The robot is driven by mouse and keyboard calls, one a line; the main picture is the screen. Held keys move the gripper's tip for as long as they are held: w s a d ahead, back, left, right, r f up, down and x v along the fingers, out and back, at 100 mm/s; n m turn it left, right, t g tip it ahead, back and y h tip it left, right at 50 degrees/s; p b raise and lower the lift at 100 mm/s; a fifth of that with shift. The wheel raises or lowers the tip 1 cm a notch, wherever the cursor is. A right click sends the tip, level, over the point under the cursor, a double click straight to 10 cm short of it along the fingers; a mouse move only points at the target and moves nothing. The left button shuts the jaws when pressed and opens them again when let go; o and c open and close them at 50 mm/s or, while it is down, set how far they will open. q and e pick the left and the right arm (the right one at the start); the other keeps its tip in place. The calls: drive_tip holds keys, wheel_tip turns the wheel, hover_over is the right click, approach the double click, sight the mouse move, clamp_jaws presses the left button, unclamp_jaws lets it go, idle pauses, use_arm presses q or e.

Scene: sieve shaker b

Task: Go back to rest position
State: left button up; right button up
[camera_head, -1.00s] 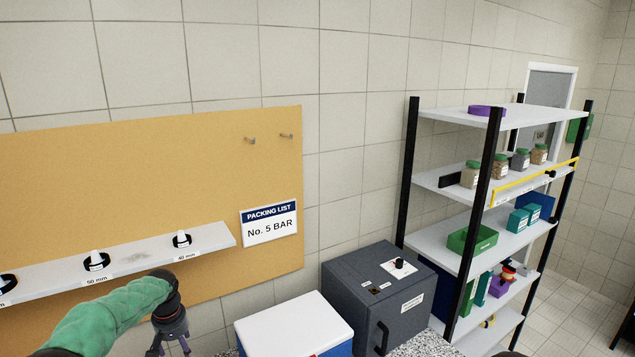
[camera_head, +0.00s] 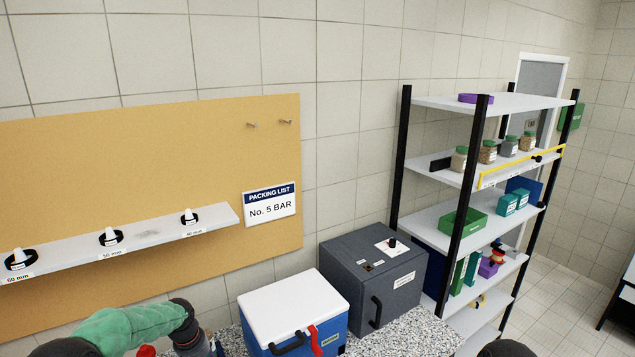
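My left arm, in a green sleeve, comes in at the bottom left of the head view. Its wrist bends down near the bottom edge, and the gripper fingers are below the frame. A dark rounded part at the bottom right edge looks like part of my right arm; no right gripper shows. A small red thing shows by my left wrist, too cut off to identify.
A blue cooler with a white lid (camera_head: 292,302) and a dark grey box (camera_head: 372,272) stand on the speckled worktop (camera_head: 415,335). A wall shelf (camera_head: 150,236) holds black rings with white knobs. A rack (camera_head: 430,222) with jars and bins stands at the right.

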use_arm(q)
drive_tip(key=s+d+f+h, duration=0.1)
drive_tip(key=s+d+f, duration=0.5)
drive_tip(key=f, duration=0.2)
drive_tip(key=s+d+f+h, duration=0.2)
drive_tip(key=s+d+f, duration=0.4)
drive_tip(key=f, duration=0.2)
drive_tip(key=s+d+f, duration=0.2)
drive_tip(key=s+d, duration=0.1)
drive_tip(key=s, duration=0.4)
drive_tip(key=s+d+f+g, duration=0.1)
drive_tip(key=s+d+f, duration=0.15)
drive_tip(key=s, duration=0.45)
drive_tip(key=s+d+f, duration=0.1)
drive_tip(key=s+d, duration=0.2)
drive_tip(key=s, duration=0.4)
wheel_tip(320, 180, down, 24)
drive_tip(key=w+d+m+b, duration=0.1)
drive_tip(key=w+b, duration=0.1)
drive_tip(key=b, duration=2.3)
drive_tip(key=shift+w+d+b, duration=0.15)
drive_tip(key=shift+d+b, duration=0.15)
